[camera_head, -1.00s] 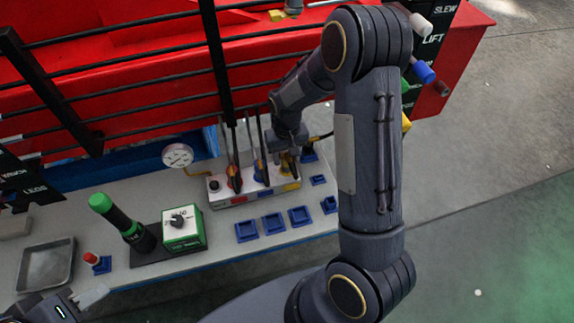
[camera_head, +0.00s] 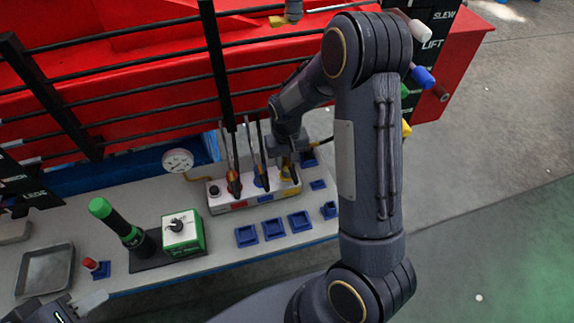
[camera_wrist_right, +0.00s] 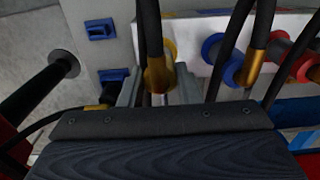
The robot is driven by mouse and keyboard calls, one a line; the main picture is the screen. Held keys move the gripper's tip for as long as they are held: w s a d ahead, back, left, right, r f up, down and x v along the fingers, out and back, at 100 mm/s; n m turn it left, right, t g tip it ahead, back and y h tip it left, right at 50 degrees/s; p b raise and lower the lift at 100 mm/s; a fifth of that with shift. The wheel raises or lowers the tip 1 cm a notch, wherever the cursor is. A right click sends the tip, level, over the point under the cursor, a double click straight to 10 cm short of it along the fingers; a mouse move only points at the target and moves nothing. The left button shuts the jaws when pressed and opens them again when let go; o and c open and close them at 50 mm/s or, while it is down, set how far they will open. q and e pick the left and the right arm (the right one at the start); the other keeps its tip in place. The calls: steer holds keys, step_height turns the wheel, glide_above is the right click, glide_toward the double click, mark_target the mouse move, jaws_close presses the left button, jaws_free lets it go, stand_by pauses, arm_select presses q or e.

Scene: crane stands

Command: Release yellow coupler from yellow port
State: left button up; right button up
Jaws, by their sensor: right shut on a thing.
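My right gripper (camera_head: 290,160) reaches down at the right end of the white port block (camera_head: 222,203). The right wrist view shows its two grey fingers (camera_wrist_right: 157,92) on either side of the yellow coupler (camera_wrist_right: 158,76), shut on it. The coupler is at the yellow port (camera_wrist_right: 168,48), whose ring shows just beyond it; I cannot tell whether they are still joined. A black hose runs up from the coupler. Blue and red couplers stand in their ports beside it. My left gripper (camera_head: 75,307) is at the lower left edge, partly cut off, and its opening is unclear.
A red boom with black rails (camera_head: 130,90) rises behind the bench. Blue square holders (camera_head: 273,228) lie in front of the block. A green-handled tool (camera_head: 115,220), a green box (camera_head: 183,232), a gauge (camera_head: 178,161) and a metal tray (camera_head: 45,270) stand further left.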

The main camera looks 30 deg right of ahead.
steer(key=shift+r+p, duration=1.65)
steer(key=shift+r, duration=0.8)
